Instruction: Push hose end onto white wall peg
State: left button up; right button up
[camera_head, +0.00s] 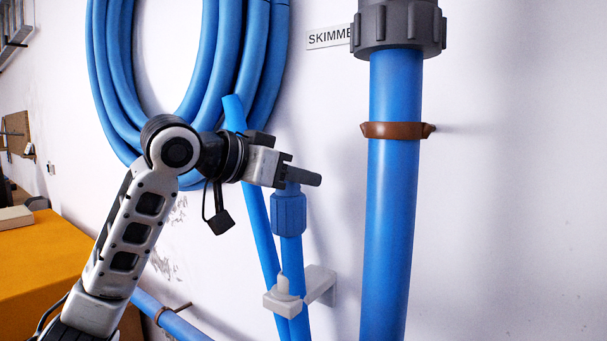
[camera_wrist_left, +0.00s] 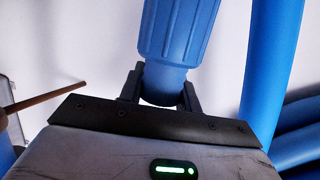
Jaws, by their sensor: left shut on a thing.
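The blue hose end with its ribbed collar (camera_head: 289,212) is upright, with hose running down from it. It also shows in the left wrist view (camera_wrist_left: 180,30). My left gripper (camera_head: 300,176) is shut on the hose end just above the collar; its fingers flank the narrower part in the left wrist view (camera_wrist_left: 163,95). The white wall peg (camera_head: 283,286) stands up from a pale bracket (camera_head: 320,284), below the gripper and the collar. The hose end is apart from the peg. Blue hose passes behind the bracket. My right gripper is not in view.
A thick vertical blue pipe (camera_head: 394,220) with a brown clamp (camera_head: 392,130) and grey fitting (camera_head: 398,24) stands to the right. A large blue hose coil (camera_head: 270,60) hangs behind my arm. A yellow-orange surface (camera_head: 50,265) is at the left. The wall at far right is bare.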

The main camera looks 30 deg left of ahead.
aim_at(279, 213)
pick_arm(q)
jog(key=shift+s+r, duration=0.15)
jog(key=shift+s, duration=0.15)
jog(key=shift+f+b, duration=0.3)
jog(key=shift+f, duration=0.4)
jog(key=shift+f+b, duration=0.3)
jog(key=shift+f, duration=0.1)
notch_tip(279, 213, down, 4)
jog(key=b, duration=0.2)
jog(key=shift+r+b, duration=0.2)
jog(key=shift+b, duration=0.15)
jog(key=shift+f, duration=0.1)
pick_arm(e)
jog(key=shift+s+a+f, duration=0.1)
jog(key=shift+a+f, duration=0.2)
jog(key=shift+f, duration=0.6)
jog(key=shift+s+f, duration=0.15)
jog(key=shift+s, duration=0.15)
pick_arm(q)
jog(key=shift+f, duration=0.25)
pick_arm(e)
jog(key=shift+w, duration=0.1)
